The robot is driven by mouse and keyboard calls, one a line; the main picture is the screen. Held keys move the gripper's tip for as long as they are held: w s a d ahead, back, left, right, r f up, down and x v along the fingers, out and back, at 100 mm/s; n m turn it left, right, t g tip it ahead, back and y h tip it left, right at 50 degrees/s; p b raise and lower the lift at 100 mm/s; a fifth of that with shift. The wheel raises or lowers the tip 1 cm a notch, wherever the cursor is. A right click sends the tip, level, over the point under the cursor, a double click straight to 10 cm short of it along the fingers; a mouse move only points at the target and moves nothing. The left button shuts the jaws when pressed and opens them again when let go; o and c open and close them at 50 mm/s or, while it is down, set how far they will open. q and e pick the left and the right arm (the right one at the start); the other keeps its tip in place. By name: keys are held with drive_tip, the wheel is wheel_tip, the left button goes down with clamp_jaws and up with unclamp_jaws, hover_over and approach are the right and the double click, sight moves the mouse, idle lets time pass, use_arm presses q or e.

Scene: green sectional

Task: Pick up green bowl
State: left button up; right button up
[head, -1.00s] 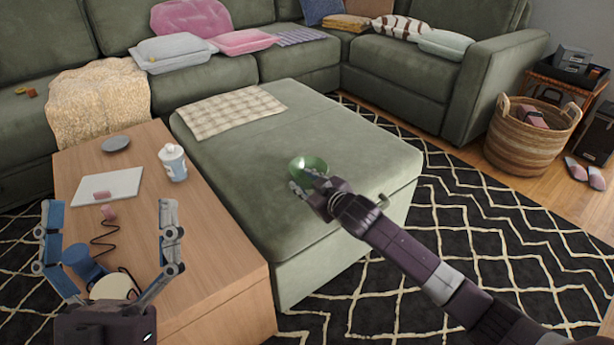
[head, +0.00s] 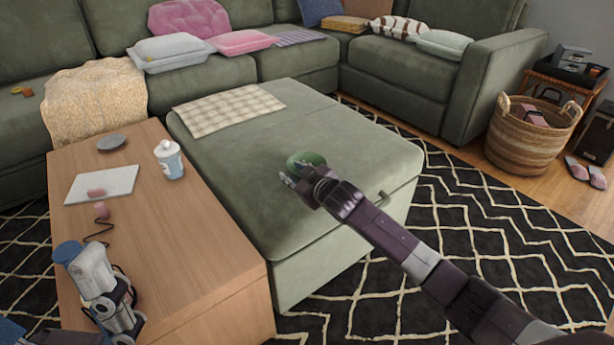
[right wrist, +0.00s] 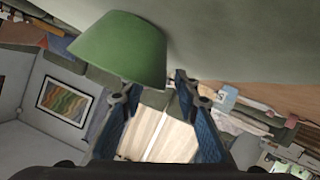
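The green bowl (head: 306,159) sits on the near part of the green ottoman (head: 260,190). My right gripper (head: 294,178) is at its near side, and part of the bowl's lower edge is hidden behind it. In the right wrist view the bowl (right wrist: 118,46) shows large just beyond the fingertips, nearer the left finger. The right gripper's fingers (right wrist: 157,90) stand apart with nothing seen between them. I cannot tell whether a finger touches the bowl. My left gripper (head: 108,305) is low over the wooden table, seen side-on; its opening is not clear.
A checkered cloth (head: 228,110) lies on the ottoman's far end. A wicker basket (head: 525,145) stands at right.

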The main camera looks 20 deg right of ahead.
drive_tip(key=shift+w+f, duration=0.1)
drive_tip(key=shift+w, duration=0.2)
clamp_jaws()
idle(0.4)
